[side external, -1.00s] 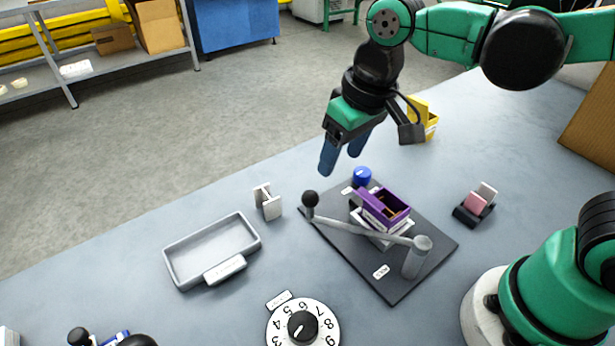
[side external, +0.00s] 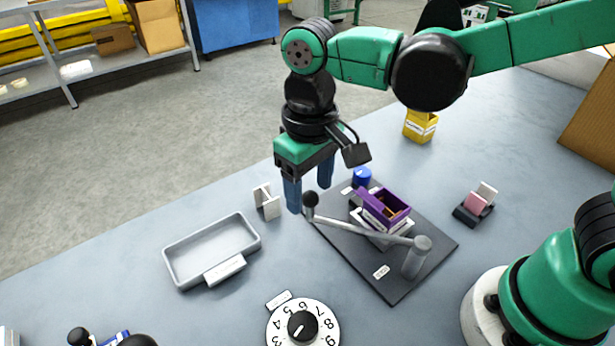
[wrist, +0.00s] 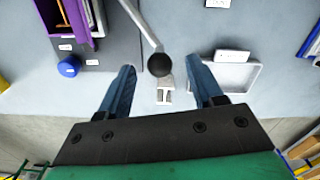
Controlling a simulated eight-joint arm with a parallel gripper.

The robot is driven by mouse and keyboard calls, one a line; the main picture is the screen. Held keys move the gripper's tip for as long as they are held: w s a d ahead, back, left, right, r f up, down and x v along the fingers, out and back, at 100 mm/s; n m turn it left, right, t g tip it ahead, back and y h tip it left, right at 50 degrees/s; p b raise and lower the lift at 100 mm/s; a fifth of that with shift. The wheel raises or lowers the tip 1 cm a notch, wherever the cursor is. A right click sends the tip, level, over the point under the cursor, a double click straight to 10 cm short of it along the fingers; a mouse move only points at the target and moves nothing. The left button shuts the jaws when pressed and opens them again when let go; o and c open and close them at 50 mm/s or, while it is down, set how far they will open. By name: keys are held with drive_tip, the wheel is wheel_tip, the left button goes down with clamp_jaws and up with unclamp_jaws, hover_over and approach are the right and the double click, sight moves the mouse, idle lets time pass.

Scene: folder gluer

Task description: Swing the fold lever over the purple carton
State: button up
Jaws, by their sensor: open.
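The purple carton (side external: 388,210) sits open-topped on a dark base plate (side external: 400,287). The fold lever (side external: 362,230) is a grey bar running from a post (side external: 417,257) at the plate's right side to a black ball knob (side external: 310,199) at the left. The bar passes in front of the carton in the side view. My gripper (side external: 310,197) is open, with its blue fingers pointing down near the knob. In the wrist view the knob (wrist: 160,65) lies between and just beyond the two fingertips. The carton (wrist: 70,18) shows at the upper left there. I cannot tell whether the fingers touch the knob.
A blue button (side external: 362,176) stands at the plate's far corner. A grey tray (side external: 170,266) and a small metal bracket (side external: 267,203) lie to the left. A numbered dial (side external: 303,327) is at the front. A pink block in a holder (side external: 475,204) stands right.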

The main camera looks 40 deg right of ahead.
drive_tip(key=shift+f, duration=2)
clamp_jaws()
